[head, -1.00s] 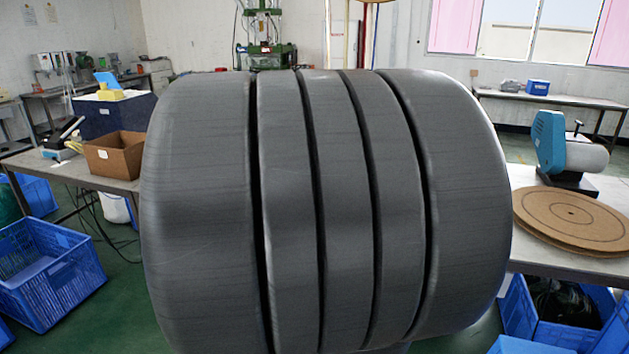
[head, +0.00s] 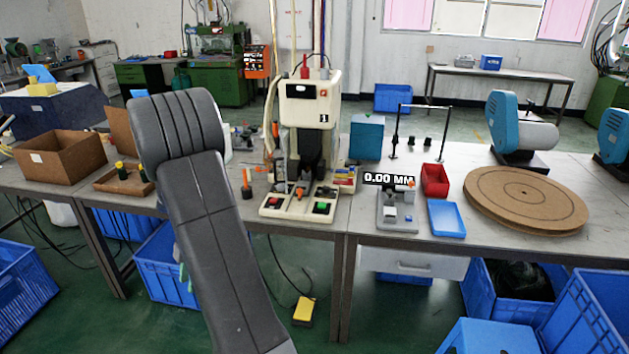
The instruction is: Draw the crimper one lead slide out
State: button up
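Crimper one (head: 307,110) is the cream bench machine marked "1" near the middle of the bench. Its base (head: 300,203) faces me and carries a red and a green button, with small metal and orange parts between them. The lead slide is too small to pick out for certain among these parts. My dark grey arm rises in front of the bench, left of the crimper, and appears apart from it. My gripper is not in view.
A digital gauge reading 0.00 MM (head: 397,210), a red bin (head: 435,180) and a blue tray (head: 446,218) sit right of the crimper. A cork turntable (head: 525,198) lies further right. Left are an open cardboard box (head: 62,160) and a shallow brown tray (head: 125,184). A yellow pedal (head: 303,311) is on the floor.

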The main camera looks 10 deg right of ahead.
aim_at(304, 187)
jog(key=i+l+z, duration=0.1)
jog(key=i+l, duration=0.15)
jog(key=i, duration=0.15)
jog(key=i+l+z, duration=0.1)
jog(key=i+l, duration=0.15)
jog(key=i, duration=0.2)
jog(key=i+l+z, duration=0.1)
jog(key=i, duration=0.35)
jog(key=i+l+z, duration=0.1)
jog(key=i+l, duration=0.15)
jog(key=i, duration=0.15)
